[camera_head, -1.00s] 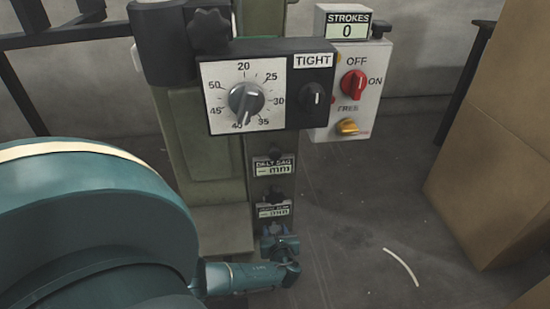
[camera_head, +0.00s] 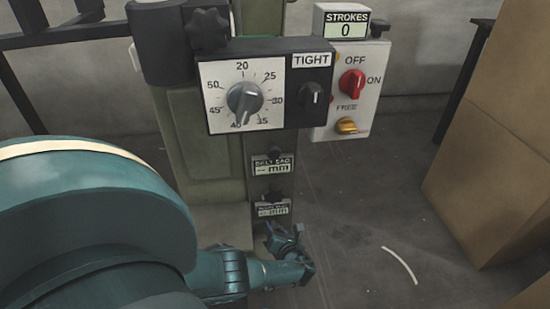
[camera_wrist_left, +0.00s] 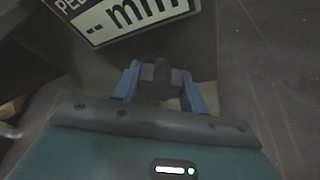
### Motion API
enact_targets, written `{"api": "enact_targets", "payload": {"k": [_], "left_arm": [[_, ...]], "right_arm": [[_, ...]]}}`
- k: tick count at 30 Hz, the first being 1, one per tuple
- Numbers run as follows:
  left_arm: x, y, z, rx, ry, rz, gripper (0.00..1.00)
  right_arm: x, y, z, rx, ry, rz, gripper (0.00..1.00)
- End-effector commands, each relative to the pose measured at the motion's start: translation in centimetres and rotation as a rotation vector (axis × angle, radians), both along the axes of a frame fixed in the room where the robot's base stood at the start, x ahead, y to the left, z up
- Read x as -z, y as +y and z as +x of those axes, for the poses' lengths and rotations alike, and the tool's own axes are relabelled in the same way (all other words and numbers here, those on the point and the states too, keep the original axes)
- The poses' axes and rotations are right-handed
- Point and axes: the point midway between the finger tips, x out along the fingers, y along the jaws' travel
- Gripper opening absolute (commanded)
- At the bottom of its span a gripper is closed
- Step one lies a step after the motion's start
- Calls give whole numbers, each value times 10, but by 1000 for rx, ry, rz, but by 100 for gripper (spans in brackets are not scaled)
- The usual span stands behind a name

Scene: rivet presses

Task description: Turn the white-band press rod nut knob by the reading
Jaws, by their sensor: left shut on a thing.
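The press (camera_head: 190,150) stands ahead of me in the head view; I cannot make out a white band on it. Two small reading plates sit on its dark strip: an upper one (camera_head: 272,164) and a lower one (camera_head: 272,209), both showing dashes and "mm". The left wrist view shows one plate close up (camera_wrist_left: 135,15), its name cut off. Just below that plate, my left gripper (camera_wrist_left: 160,88) is shut on a small dark knob (camera_wrist_left: 160,74), one blue finger on each side. In the head view the left gripper (camera_head: 283,240) hides this knob. My right gripper is out of view.
A numbered dial (camera_head: 245,98) points near 40, beside a small knob (camera_head: 314,98) labelled TIGHT. A control box (camera_head: 352,105) has a red switch and a yellow one; its counter (camera_head: 346,30) reads 0. Cardboard boxes (camera_head: 495,140) stand right. Floor between is open.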

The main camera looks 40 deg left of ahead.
Motion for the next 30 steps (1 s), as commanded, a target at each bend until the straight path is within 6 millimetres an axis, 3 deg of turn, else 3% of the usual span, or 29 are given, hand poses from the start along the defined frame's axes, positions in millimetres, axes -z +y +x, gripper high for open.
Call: {"api": "enact_targets", "payload": {"k": [16,17,18,24,30], "left_arm": [[-1,2,1,0,23,21,19],[-1,2,1,0,23,21,44],[-1,2,1,0,23,21,47],[0,1,1,0,23,20,63],[0,0,0,0,23,20,64]], "right_arm": [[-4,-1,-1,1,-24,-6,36],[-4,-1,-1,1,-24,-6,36],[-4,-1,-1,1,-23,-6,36],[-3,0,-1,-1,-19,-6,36],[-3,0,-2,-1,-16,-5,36]]}}
